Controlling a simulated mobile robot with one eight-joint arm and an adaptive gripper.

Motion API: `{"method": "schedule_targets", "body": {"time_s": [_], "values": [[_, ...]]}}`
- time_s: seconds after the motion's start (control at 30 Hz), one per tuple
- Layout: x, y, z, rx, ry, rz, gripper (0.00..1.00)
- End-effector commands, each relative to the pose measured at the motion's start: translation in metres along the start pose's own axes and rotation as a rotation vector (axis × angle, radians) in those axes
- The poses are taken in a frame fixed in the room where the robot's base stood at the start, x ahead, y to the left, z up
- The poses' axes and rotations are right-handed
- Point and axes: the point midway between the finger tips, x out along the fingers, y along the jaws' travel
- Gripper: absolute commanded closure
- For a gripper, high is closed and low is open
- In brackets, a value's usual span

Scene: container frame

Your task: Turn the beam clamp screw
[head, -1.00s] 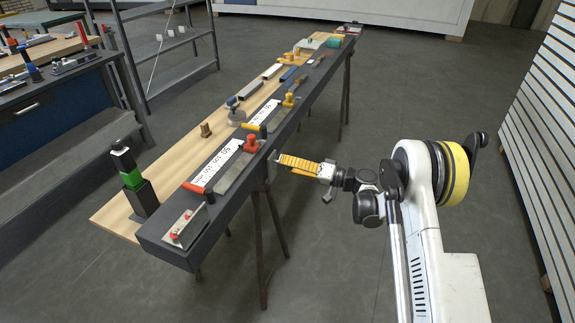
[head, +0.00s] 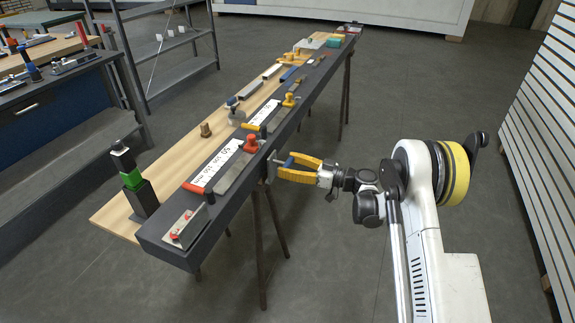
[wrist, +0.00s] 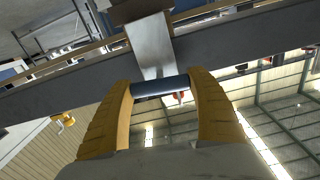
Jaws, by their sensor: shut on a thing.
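The beam clamp (head: 271,168) is a grey metal piece on the near side of the dark beam. In the wrist view its pale metal plate (wrist: 150,45) stands against the beam. The screw's dark blue bar handle (wrist: 160,86) lies crosswise between my yellow fingers, and a little of it shows in the head view (head: 289,161). My gripper (head: 284,168) reaches the clamp from the right, with its fingers shut on the two ends of the bar; it also shows in the wrist view (wrist: 163,88). The screw's thread is hidden from me.
The dark beam (head: 172,250) rests on trestles (head: 262,245) beside a wooden board (head: 112,212). Clamps, rulers and tools lie along its top. A black and green post (head: 133,180) stands at the near left.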

Motion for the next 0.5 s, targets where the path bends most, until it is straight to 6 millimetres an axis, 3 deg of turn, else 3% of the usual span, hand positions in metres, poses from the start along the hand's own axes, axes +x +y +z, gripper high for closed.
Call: {"method": "schedule_targets", "body": {"time_s": [0.5], "values": [[-0.0003,0.0017,-0.0032,-0.113,0.006,0.005,0.63]]}}
